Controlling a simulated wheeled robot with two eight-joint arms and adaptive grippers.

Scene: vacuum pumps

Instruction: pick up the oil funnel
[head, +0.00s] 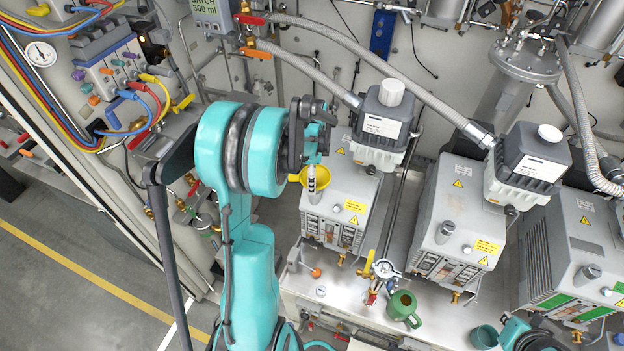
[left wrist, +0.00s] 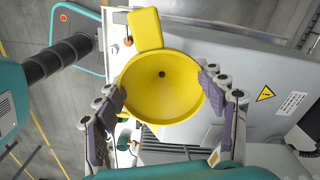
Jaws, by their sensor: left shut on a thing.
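The oil funnel (left wrist: 162,88) is a yellow cone with a dark hole at its centre and a yellow tab at its rim. In the left wrist view it sits between the two padded fingers of my left gripper (left wrist: 160,98), which is shut on it. In the head view the funnel (head: 322,176) shows as a yellow rim under my left gripper (head: 312,160), partly hidden by it, over the leftmost grey pump (head: 348,185). Whether the funnel rests on anything is hidden. My right gripper (head: 545,342) is only partly seen at the lower right edge, and its fingers are unclear.
Further grey pumps (head: 450,230) stand to the right, with dark-topped filter boxes (head: 382,125) and hoses above. Coloured tubes and a panel are at left.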

